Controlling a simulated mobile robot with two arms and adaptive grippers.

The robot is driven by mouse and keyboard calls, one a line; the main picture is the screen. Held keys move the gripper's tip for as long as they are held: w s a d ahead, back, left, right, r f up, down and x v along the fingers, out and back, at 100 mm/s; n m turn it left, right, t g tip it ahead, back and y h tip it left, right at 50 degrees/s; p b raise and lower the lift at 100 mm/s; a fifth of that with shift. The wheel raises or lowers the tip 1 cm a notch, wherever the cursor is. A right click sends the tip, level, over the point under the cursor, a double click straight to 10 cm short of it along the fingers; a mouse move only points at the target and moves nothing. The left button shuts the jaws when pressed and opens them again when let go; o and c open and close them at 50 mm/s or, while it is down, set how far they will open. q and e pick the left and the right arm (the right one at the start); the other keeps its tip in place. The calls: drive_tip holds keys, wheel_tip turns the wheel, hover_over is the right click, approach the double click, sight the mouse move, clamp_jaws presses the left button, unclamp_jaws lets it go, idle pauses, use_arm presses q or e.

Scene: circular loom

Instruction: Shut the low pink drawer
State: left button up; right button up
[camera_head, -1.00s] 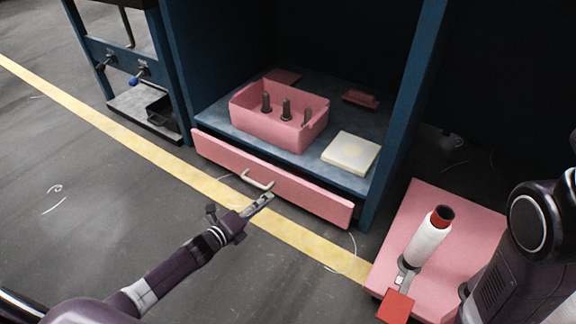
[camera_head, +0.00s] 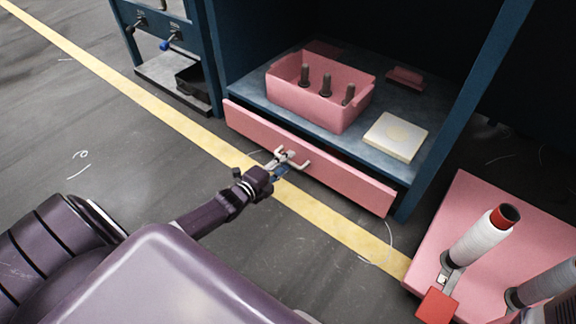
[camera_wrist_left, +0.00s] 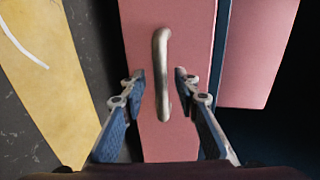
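The low pink drawer (camera_head: 345,185) is at the bottom of the blue cabinet. A dark gap behind its front shows it standing partly open. Its metal bar handle (camera_wrist_left: 160,70) is in the middle of the front. My left gripper (camera_head: 281,163) is at the handle in the head view. In the left wrist view its two fingers (camera_wrist_left: 160,88) are open, one on each side of the handle's near end. I see a space between each finger and the bar. The inside of the drawer is hidden.
A pink box (camera_head: 320,100) with several dark pegs and a pale square block (camera_head: 395,137) sit on the cabinet shelf. A pink platform (camera_head: 480,230) with white spools stands at the right. A yellow line crosses the open floor before the cabinet.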

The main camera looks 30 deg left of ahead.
use_arm(q)
drive_tip(key=shift+w, duration=0.4)
clamp_jaws()
